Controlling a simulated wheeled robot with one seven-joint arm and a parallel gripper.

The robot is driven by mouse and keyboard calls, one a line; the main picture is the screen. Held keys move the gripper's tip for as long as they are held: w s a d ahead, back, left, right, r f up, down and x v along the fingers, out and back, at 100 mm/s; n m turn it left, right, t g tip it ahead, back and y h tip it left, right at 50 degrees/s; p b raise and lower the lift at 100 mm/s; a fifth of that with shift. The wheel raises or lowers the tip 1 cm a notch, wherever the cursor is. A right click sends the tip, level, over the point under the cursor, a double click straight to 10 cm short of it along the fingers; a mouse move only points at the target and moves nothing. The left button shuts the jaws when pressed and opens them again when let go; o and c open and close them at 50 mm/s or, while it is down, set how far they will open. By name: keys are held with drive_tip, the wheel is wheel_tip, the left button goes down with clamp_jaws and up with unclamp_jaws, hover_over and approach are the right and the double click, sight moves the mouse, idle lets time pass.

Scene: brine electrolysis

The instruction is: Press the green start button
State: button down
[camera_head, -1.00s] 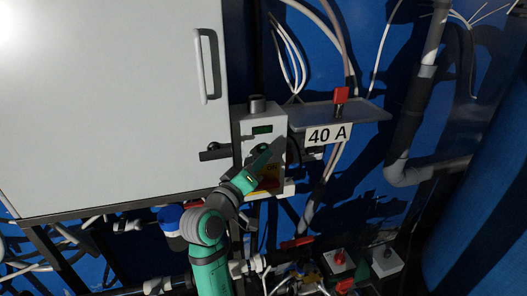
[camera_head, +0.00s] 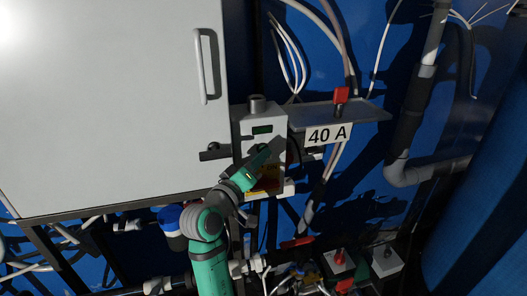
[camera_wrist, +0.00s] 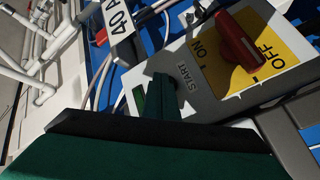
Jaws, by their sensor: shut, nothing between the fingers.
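The grey control box (camera_head: 250,118) hangs beside the white cabinet, with a small green display (camera_head: 262,129) near its top. In the wrist view the START label (camera_wrist: 183,77) is on the box face, right beside my gripper (camera_wrist: 162,84). The green start button itself is not clearly visible; my fingers hide the spot next to the label. In the head view my gripper (camera_head: 264,151) is shut and empty, with its tip at the front of the box below the display. I cannot tell whether it touches the button.
A red rotary switch (camera_wrist: 240,40) on a yellow ON/OFF plate (camera_wrist: 285,45) is close to my fingers. A shelf with a 40 A sign (camera_head: 328,135) and a red-topped part (camera_head: 341,95) stands to the right. The cabinet (camera_head: 110,100) fills the left.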

drive_tip(key=shift+s, duration=0.1)
drive_tip(key=shift+s+d, duration=0.3)
drive_tip(key=shift+s, duration=0.5)
drive_tip(key=s, duration=0.1)
drive_tip(key=s+d, duration=0.1)
drive_tip(key=s, duration=0.2)
drive_tip(key=shift+s+d, duration=0.25)
drive_tip(key=shift+s, duration=0.1)
idle(0.7)
